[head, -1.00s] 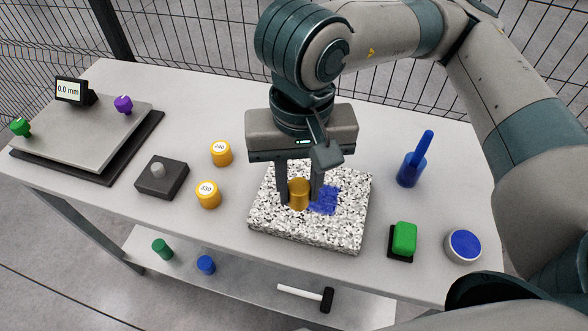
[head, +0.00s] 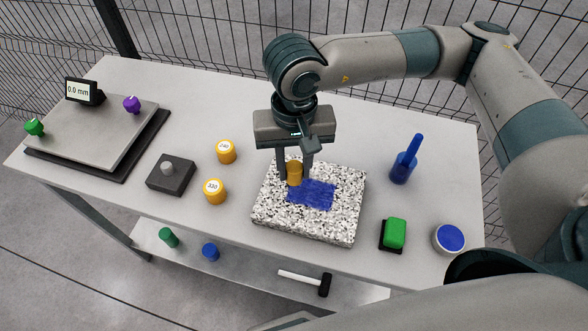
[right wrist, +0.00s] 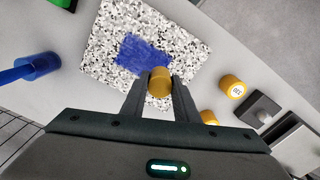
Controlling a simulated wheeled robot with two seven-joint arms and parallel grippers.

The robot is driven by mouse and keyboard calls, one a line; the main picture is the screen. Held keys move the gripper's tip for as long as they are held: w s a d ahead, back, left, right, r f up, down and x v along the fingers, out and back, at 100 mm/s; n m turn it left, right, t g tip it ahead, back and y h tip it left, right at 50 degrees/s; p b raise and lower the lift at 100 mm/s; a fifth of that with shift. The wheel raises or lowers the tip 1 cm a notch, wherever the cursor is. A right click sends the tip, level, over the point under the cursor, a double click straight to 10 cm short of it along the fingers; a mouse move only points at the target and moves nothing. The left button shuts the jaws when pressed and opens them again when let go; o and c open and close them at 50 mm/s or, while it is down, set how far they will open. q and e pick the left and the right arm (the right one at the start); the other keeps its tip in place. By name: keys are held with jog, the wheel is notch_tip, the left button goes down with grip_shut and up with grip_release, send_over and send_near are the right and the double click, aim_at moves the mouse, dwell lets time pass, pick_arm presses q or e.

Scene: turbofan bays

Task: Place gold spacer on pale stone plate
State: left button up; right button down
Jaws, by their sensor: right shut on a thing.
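A gold spacer (head: 294,173) is between the fingers of my right gripper (head: 294,177), which is shut on it. It also shows between the fingertips in the right wrist view (right wrist: 160,82). The pale stone plate (head: 277,216) is white with black speckles and has a blue smeared patch (head: 316,196) on its top. The spacer is over the back left part of the plate, at the patch's edge; I cannot tell whether it touches the plate. Two other gold spacers, one marked 240 (head: 226,152) and one marked 330 (head: 214,191), stand on the table left of the plate. My left gripper is not in view.
A dark block with a grey knob (head: 171,174) and a grey plate with a 0.0 mm display (head: 85,92) are at left. A blue brush in a holder (head: 403,167), a green block (head: 394,233) and a blue-filled round dish (head: 449,239) are at right. A hammer (head: 305,281) lies on the lower shelf.

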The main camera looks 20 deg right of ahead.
aim_at(294, 177)
jog(key=shift+w+f, duration=0.2)
jog(key=shift+w, duration=0.05)
jog(key=shift+f+p, duration=0.5)
notch_tip(294, 177, down, 2)
jog(key=shift+p, duration=0.6)
jog(key=shift+f, duration=0.45)
